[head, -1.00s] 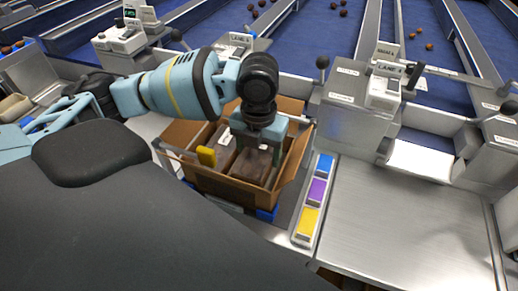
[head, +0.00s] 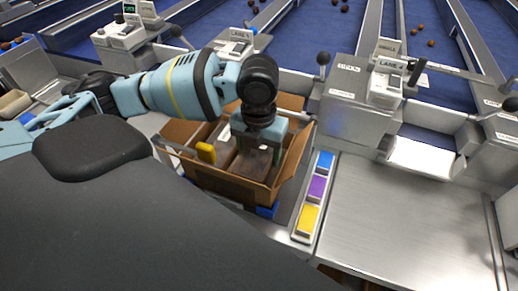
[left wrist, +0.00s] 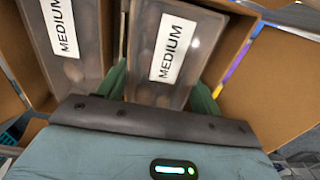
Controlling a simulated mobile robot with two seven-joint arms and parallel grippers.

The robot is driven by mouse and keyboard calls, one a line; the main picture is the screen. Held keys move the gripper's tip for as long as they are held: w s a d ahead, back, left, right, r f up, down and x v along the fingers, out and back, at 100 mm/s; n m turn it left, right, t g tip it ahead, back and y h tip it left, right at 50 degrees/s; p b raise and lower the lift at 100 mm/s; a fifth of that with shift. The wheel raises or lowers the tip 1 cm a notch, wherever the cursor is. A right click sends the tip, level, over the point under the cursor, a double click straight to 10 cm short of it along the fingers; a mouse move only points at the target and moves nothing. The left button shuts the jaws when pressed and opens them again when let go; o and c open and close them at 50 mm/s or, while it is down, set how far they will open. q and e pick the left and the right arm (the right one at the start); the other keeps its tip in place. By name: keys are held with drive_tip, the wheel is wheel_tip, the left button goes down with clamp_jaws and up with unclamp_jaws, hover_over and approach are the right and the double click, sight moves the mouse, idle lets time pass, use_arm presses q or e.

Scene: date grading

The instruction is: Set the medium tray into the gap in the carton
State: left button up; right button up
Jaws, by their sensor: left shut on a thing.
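The carton (head: 222,186) is an open brown box with its flaps out. My left gripper (head: 258,144) points down into its right part, shut on a medium tray (head: 252,165). In the left wrist view this tray (left wrist: 158,88), labelled MEDIUM, lies between the two green fingers, with dark dates under its clear lid. A second MEDIUM tray (left wrist: 85,72) lies to its left inside the carton. The held tray is within the carton walls, next to the right wall. Whether it touches the carton floor is hidden. My right gripper is not in view.
A yellow piece (head: 205,153) sits at the carton's left part. A strip of blue, purple and yellow blocks (head: 316,190) lies right of the carton. A bare steel bench (head: 405,225) spreads further right. Lane machines (head: 360,95) stand behind.

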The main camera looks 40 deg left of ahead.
use_arm(q)
drive_tip(key=shift+f, duration=0.4)
drive_tip(key=o, duration=1.1)
drive_tip(key=shift+c, duration=0.4)
